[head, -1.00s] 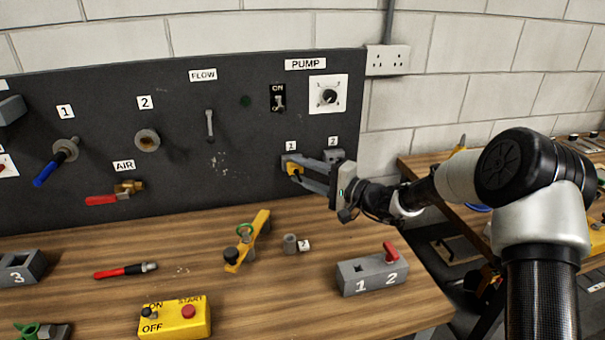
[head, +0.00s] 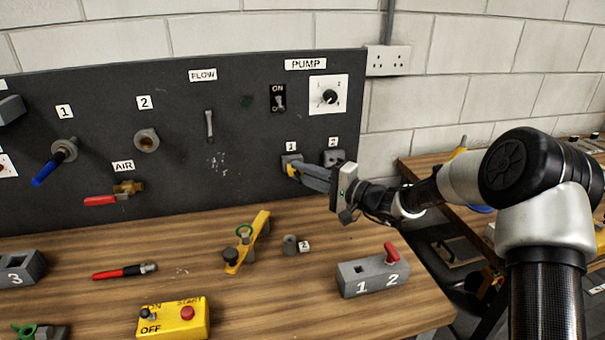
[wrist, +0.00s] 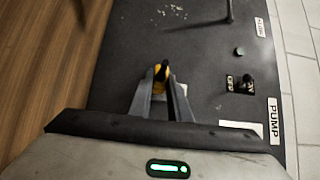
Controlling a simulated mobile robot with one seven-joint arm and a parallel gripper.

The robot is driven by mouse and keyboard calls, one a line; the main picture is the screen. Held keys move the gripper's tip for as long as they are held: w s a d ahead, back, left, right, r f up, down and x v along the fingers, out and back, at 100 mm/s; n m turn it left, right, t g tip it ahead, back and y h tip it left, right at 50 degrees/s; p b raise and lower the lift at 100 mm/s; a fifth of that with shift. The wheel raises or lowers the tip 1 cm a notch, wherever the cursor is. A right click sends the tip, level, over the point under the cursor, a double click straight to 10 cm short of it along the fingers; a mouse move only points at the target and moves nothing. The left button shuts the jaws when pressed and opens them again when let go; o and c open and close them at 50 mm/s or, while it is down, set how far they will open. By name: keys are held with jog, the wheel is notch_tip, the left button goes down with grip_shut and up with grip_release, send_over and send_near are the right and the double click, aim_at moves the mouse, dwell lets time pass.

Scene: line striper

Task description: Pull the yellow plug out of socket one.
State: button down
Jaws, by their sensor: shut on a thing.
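The yellow plug (head: 292,170) is at socket one (head: 289,159), the grey socket under the label 1 on the dark panel. My gripper (head: 301,174) reaches in from the right with its fingers closed on the plug. In the wrist view the yellow plug (wrist: 161,71) shows between the tips of my two fingers (wrist: 160,80). The fingers hide most of the plug in the head view, and I cannot tell how deep it sits in the socket. Socket two (head: 333,157), to the right, looks empty.
Above are a black switch (head: 278,99) and the white pump dial (head: 328,96). Below, the wooden bench (head: 220,275) holds a grey block (head: 372,274) with a red lever, a yellow bar (head: 247,240) and a yellow button box (head: 174,319). The space before the sockets is clear.

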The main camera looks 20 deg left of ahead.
jog(key=shift+s+d, duration=0.15)
jog(key=shift+s, duration=0.15)
jog(key=shift+s+d+b, duration=0.1)
jog(key=shift+s+b, duration=0.05)
jog(key=shift+b, duration=0.15)
jog(key=shift+s+d+b, duration=0.45)
jog(key=shift+s, duration=0.3)
jog(key=shift+s+d+b, duration=0.4)
jog(key=shift+s+d, duration=0.05)
jog(key=shift+s, duration=0.25)
